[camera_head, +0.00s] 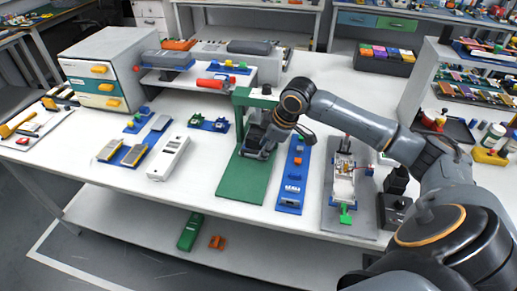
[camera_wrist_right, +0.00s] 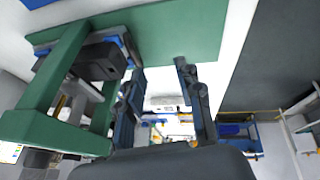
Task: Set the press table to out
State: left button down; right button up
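The press has a green base (camera_head: 243,185) and an upright green frame (camera_head: 240,105) on the white bench. In the right wrist view the green frame (camera_wrist_right: 55,75) stands at the left, with a dark block (camera_wrist_right: 97,62) between its posts, apparently the press table. My right gripper (camera_head: 260,149) is over the green base, close beside the frame, and partly hides the press in the head view. In the wrist view the fingers of my right gripper (camera_wrist_right: 160,72) are apart with nothing between them. The left finger is close to the dark block; contact is unclear. My left gripper is out of view.
A blue fixture strip (camera_head: 291,187) and a grey plate with a device (camera_head: 350,215) stand right of the press. A white handheld device (camera_head: 168,158) and blue trays (camera_head: 122,154) lie left. A raised white shelf (camera_head: 205,80) stands behind.

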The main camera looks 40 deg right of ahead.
send_near(257, 152)
jog(key=shift+m, duration=0.3)
jog(key=p+x, duration=0.1)
jog(key=x, duration=0.7)
jog(key=shift+r, duration=0.1)
grip_shut()
